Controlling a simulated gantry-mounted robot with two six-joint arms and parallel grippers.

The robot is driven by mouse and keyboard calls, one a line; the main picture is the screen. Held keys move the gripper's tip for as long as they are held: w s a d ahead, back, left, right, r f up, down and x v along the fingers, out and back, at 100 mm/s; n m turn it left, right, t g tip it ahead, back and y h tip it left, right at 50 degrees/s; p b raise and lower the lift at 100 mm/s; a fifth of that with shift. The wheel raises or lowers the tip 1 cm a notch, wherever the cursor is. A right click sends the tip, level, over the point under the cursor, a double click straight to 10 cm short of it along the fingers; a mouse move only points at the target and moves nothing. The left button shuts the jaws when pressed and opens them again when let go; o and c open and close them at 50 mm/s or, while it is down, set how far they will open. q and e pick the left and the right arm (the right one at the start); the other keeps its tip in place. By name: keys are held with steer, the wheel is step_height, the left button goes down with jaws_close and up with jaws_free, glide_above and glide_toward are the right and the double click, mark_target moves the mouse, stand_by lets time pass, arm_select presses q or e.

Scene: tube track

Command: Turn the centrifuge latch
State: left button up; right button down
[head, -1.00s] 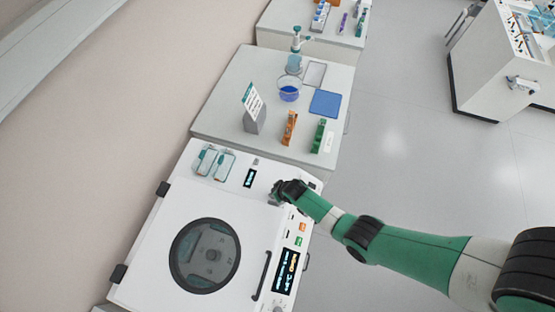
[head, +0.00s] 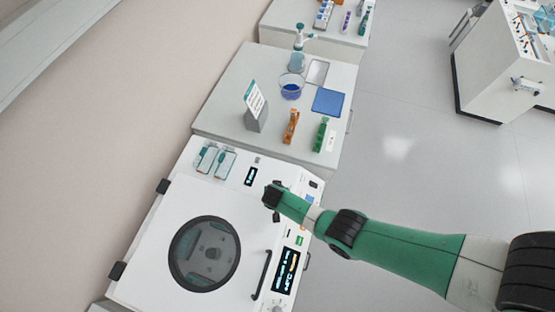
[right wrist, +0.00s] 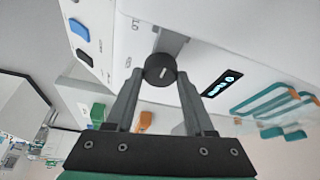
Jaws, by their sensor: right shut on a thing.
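The white centrifuge (head: 150,255) fills the lower left of the head view, its lid with a round window (head: 205,254) lying shut. My right gripper (head: 271,194) is at the upper right corner of the lid. In the right wrist view, my right gripper (right wrist: 160,82) has its two fingers on either side of a round black latch knob (right wrist: 160,69) and is shut on it. The knob has a short white mark on its face. The gripper hides the latch in the head view. My left gripper is not in view.
A control panel (head: 287,268) and a dark lid handle (head: 261,274) lie below the gripper. Clear teal-edged holders (head: 214,160) sit on the centrifuge top. Behind are an orange rack (head: 291,127), a green rack (head: 320,135) and a blue mat (head: 328,102).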

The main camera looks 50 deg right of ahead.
stand_by(0.5)
steer(key=shift+c, duration=1.3)
jaws_free()
